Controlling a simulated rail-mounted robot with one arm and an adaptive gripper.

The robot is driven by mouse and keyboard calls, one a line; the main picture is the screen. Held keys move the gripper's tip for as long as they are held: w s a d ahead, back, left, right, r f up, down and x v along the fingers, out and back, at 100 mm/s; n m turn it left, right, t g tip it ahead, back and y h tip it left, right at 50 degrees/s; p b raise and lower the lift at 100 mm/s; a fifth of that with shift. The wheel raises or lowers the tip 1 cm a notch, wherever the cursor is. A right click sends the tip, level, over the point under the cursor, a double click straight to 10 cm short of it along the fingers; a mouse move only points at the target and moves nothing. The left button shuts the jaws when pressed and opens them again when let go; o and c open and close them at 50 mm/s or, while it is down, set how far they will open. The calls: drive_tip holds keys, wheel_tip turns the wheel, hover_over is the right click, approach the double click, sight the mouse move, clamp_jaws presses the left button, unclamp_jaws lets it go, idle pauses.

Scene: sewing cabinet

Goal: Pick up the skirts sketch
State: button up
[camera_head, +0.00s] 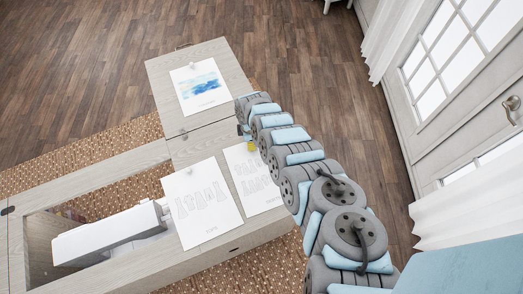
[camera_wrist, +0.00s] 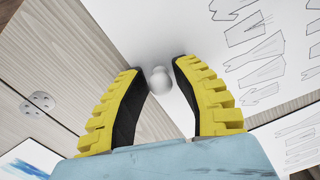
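A white sheet with grey outline drawings (camera_head: 253,182) lies on the pale wooden cabinet top, partly covered by my arm. In the wrist view this sheet (camera_wrist: 205,45) shows several angular pattern pieces, and a small white knob (camera_wrist: 160,82) stands on it. My gripper (camera_wrist: 160,68) is open, its yellow-backed fingers on either side of the knob with gaps between. In the head view my gripper (camera_head: 246,139) is over the sheet's top edge, mostly hidden by my arm. A second outline sheet (camera_head: 201,204) lies to the left.
A sheet with a blue painted patch (camera_head: 200,87) lies on the cabinet's far leaf (camera_head: 165,75). A white sewing machine (camera_head: 110,235) sits in the opening at the left. A woven rug (camera_head: 85,150) lies below. A door and white curtains are at the right.

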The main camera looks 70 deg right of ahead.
clamp_jaws()
drive_tip(key=shift+r, duration=0.1)
